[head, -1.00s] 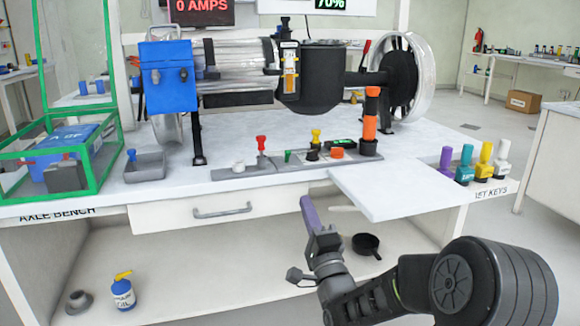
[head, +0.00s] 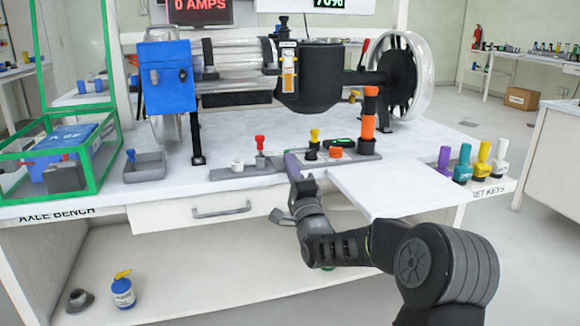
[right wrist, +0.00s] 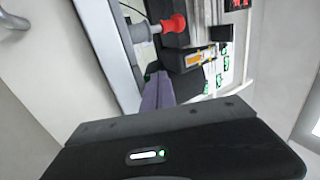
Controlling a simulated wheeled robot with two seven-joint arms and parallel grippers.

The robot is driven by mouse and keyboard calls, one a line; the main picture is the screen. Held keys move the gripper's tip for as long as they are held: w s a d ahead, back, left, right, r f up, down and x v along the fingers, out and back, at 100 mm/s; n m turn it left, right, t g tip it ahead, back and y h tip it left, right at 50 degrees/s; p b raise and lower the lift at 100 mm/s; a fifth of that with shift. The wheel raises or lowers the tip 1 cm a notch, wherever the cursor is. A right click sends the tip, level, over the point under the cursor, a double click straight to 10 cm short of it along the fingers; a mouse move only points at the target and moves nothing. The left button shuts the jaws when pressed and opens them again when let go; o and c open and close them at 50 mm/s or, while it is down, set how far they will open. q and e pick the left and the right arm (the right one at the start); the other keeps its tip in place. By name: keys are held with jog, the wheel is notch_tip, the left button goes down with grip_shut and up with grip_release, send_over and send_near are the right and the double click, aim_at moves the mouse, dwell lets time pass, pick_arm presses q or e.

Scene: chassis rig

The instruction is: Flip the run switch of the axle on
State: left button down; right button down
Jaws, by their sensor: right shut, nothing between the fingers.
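The axle (head: 314,75), a dark housing with a silver tube and a wheel at its right end, is mounted above the white bench. A grey control strip (head: 225,173) lies along the bench below it. On the strip stand a red-knobbed lever (head: 260,142) and a yellow-knobbed lever (head: 314,136); no readable label shows which is the run switch. My right gripper (head: 290,157), with purple fingers, is shut and empty at the strip's front edge, just right of the red lever. The right wrist view shows the red knob (right wrist: 173,24) beyond the purple fingertips (right wrist: 157,92), apparently apart. My left gripper is out of view.
A display reads 0 AMPS (head: 201,10). A blue box (head: 167,77) hangs at the axle's left, above a grey tray (head: 144,167). A white board (head: 395,187) juts out at front right, near several coloured keys (head: 463,165). A green-framed cage (head: 60,165) stands at left.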

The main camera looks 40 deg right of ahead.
jog(key=shift+w+r, duration=0.1)
jog(key=shift+w, duration=0.05)
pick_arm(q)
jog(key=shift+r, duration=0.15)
pick_arm(e)
jog(key=shift+r, duration=0.1)
pick_arm(q)
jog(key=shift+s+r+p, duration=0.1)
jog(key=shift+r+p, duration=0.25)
jog(key=shift+p, duration=0.25)
pick_arm(e)
jog(key=shift+g, duration=0.3)
